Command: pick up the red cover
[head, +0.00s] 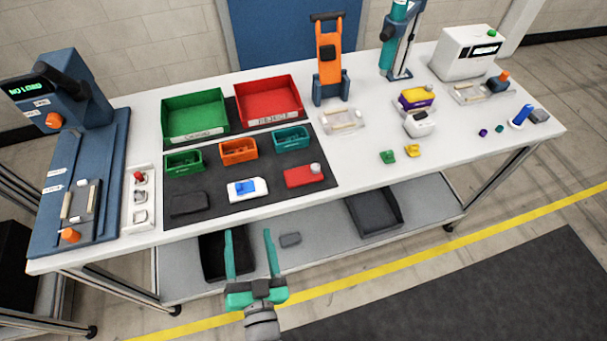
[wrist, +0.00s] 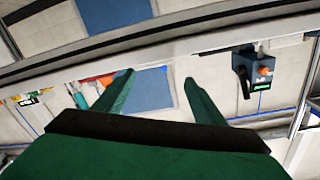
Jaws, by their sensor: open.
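The red cover (head: 305,176) lies flat on the dark mat (head: 260,204) near the table's front edge, with a small pale round piece at its upper right corner. My gripper (head: 249,232) is in front of the table, nearer to me and to the lower left of the cover in the head view. Its two green fingers are spread apart with nothing between them. In the wrist view the open fingers (wrist: 157,78) also show empty, and I cannot make out the red cover there.
A white block with a blue top (head: 247,189) and a dark grey cover (head: 190,204) lie left of it. Small green (head: 184,162), orange (head: 239,151) and teal (head: 292,138) bins stand behind. A red bin (head: 269,100) is farther back. A lower shelf (head: 325,240) lies under the tabletop.

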